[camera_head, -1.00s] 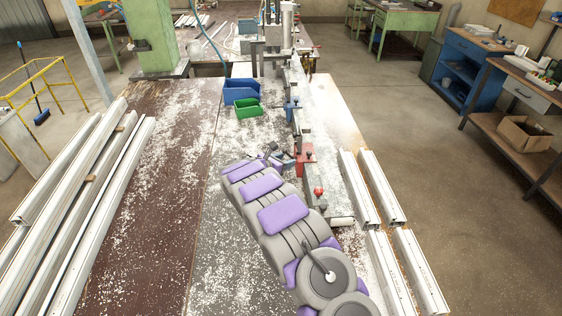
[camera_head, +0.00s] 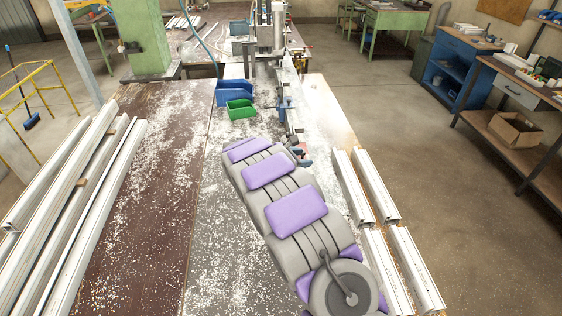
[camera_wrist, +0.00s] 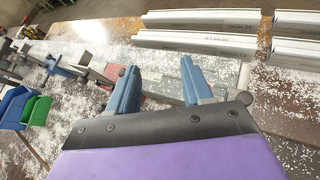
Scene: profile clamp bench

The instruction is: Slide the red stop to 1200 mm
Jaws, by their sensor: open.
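The red stop (camera_head: 299,150) on the rail is mostly hidden behind my arm in the head view. In the wrist view only bits of red (camera_wrist: 141,98) show beside my left finger. My gripper (camera_wrist: 158,68) is open, with its two blue fingers spread over the grey rail (camera_wrist: 160,88). I cannot tell whether a finger touches the stop. In the head view my gripper (camera_head: 304,160) is just a bit of blue past my arm. A blue stop (camera_head: 285,106) sits farther along the rail and also shows in the wrist view (camera_wrist: 66,64). No scale marks are legible.
A blue bin (camera_head: 234,92) and a green bin (camera_head: 240,109) stand left of the rail. Pale profiles (camera_head: 366,187) lie right of it, and more profiles (camera_head: 75,200) lie at the left. Pale chips cover the bench (camera_head: 165,170). A machine (camera_head: 270,40) stands at the far end.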

